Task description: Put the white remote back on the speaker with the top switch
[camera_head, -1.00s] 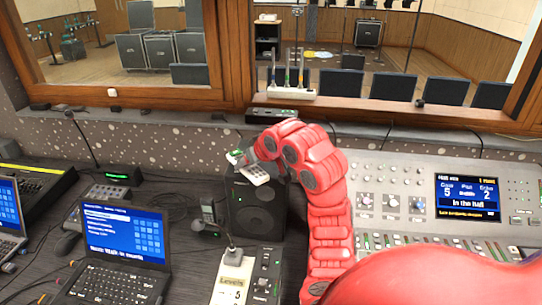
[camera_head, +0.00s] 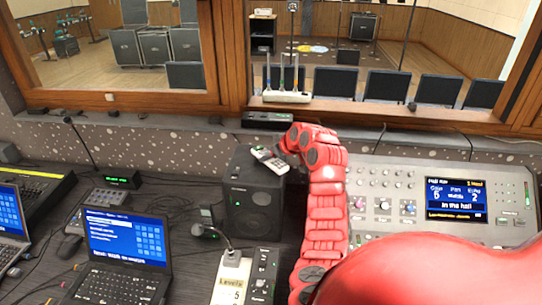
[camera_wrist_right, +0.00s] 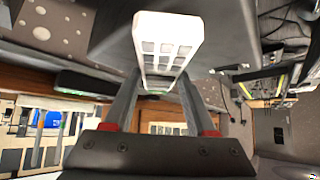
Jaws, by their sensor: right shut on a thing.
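The white remote (camera_head: 270,160) with grey buttons is at the top of a black speaker (camera_head: 252,205), toward its right side. My right gripper (camera_wrist_right: 160,88) is shut on the remote (camera_wrist_right: 167,38), which sticks out beyond its fingertips. The speaker's dark surface (camera_wrist_right: 112,38) is close to the remote in the right wrist view. I cannot tell whether the remote touches the speaker top. My red right arm comes in from the lower right, and the gripper is partly hidden in the head view. My left gripper is not in view.
A mixing console (camera_head: 405,205) with a blue screen stands right of my arm.

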